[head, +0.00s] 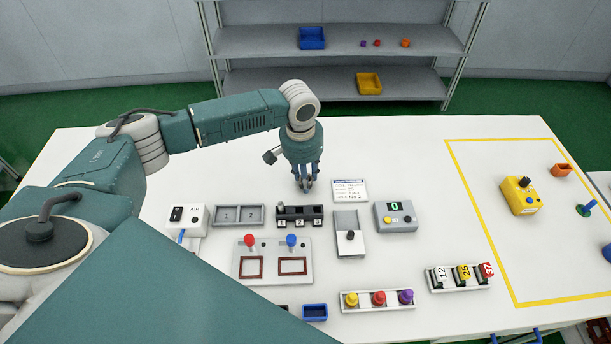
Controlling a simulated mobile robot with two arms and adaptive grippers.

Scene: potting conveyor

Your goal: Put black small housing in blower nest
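My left gripper (307,184) points down over the white table, just behind a black rack (300,215) with positions numbered 1, 2 and 3. Its blue-grey fingers look close together, but I cannot tell whether they are shut or hold anything. Small dark blocks seem to sit in the rack; I cannot tell whether one is the black small housing. I cannot single out the blower nest. A fixture (272,275) in front has red and blue knobs and two framed recesses. A grey plate with a black knob (350,236) lies to its right. My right gripper is not in view.
A grey two-slot tray (238,223), a white switch box (187,219) and a grey display box (397,216) stand nearby. A blue bin (314,312), coloured pegs (378,298) and numbered blocks (461,273) are nearer. The back of the table is clear.

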